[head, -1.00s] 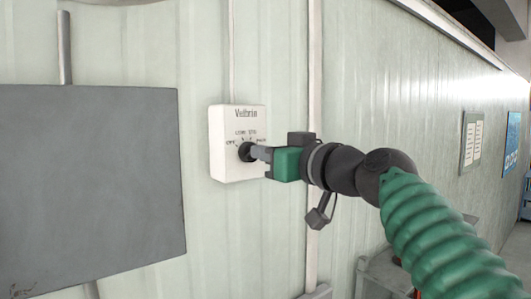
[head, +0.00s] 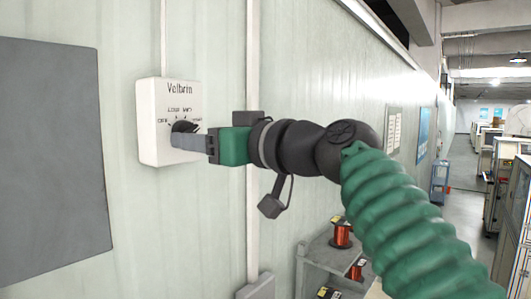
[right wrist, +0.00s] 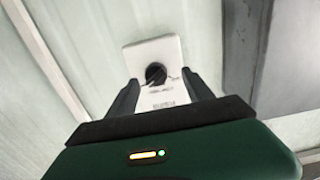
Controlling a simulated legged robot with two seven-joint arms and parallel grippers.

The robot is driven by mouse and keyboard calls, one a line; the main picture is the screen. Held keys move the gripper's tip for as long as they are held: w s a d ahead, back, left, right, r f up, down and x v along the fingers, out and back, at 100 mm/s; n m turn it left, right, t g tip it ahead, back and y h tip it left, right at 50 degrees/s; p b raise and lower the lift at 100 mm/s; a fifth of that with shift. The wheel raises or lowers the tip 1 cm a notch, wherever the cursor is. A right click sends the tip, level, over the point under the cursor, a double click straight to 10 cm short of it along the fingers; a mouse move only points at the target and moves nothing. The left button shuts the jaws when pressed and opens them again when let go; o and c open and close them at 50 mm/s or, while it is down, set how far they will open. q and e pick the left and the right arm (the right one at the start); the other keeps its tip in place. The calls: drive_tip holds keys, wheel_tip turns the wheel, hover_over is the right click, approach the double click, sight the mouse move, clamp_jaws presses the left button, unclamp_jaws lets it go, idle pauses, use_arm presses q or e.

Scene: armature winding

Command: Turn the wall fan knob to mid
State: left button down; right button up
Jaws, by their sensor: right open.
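The white fan control box (head: 160,95) is fixed to the wall at the left of the head view, with speed labels printed above a black knob (head: 182,128). My right gripper (head: 190,141) reaches in from the right with its fingertips at the knob. In the right wrist view the box (right wrist: 172,50) lies straight ahead and the knob (right wrist: 156,74) sits between the two spread fingers (right wrist: 160,82). The fingers are open, with gaps on both sides of the knob. The knob's exact setting is too small to read. My left gripper is not in view.
A grey panel (head: 50,150) hangs on the wall left of the box. A vertical conduit (head: 252,190) runs down the wall behind my right arm. A grey shelf (head: 325,255) with red wire spools (head: 342,235) stands below right. An open aisle (head: 465,215) lies far right.

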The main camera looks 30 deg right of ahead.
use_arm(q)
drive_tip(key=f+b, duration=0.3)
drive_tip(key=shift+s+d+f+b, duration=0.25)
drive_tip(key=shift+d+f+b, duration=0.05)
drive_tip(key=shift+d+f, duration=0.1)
use_arm(e)
drive_tip(key=v, duration=1.4)
drive_tip(key=shift+d, duration=0.4)
drive_tip(key=shift+w+d, duration=0.1)
drive_tip(key=shift+w, duration=0.05)
